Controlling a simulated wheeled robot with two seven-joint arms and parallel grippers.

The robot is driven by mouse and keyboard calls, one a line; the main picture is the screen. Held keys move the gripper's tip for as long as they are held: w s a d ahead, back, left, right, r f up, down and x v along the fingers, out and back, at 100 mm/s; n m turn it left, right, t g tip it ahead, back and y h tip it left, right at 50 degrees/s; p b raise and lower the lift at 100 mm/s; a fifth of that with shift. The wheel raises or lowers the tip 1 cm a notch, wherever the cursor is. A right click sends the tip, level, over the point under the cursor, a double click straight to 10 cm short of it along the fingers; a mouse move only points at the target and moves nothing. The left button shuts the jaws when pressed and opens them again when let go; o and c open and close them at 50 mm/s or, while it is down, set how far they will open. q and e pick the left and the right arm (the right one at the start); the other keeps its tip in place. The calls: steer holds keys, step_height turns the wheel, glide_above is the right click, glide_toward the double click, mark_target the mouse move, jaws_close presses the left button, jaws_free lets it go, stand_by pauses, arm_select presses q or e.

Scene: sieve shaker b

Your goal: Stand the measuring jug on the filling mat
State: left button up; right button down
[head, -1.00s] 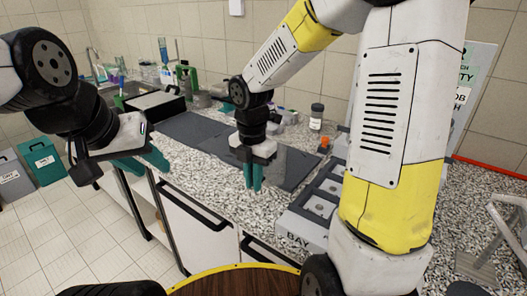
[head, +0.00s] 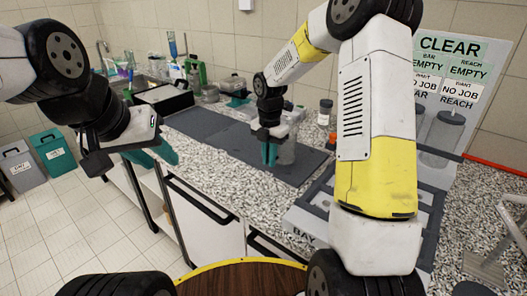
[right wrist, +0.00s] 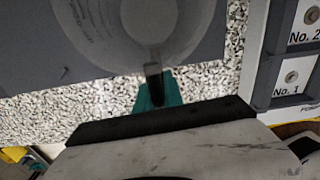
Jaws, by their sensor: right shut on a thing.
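The measuring jug (head: 287,150) is clear and see-through, beside my right gripper's teal fingers in the head view. My right gripper (head: 269,153) is shut on it. In the right wrist view, the jug's round outline (right wrist: 100,25) shows from above, with a finger at its near wall. A dark grey mat (head: 291,177) lies on the speckled worktop below the jug; I cannot tell whether the jug's base touches it. My left gripper (head: 158,156) is open and empty, in front of the worktop at the left.
A grey rack (head: 305,222) marked BAY stands right of the mat, partly hidden by my right arm. A dark-lidded jar (head: 325,112) stands behind. A black box (head: 163,102), bottles and a sink are at the back left. Another dark mat area (head: 195,122) is bare.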

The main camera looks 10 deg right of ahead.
steer(key=shift+f, duration=0.2)
steer(key=shift+f, duration=0.1)
steer(key=c, duration=1.5)
jaws_free()
steer(key=shift+o, duration=0.2)
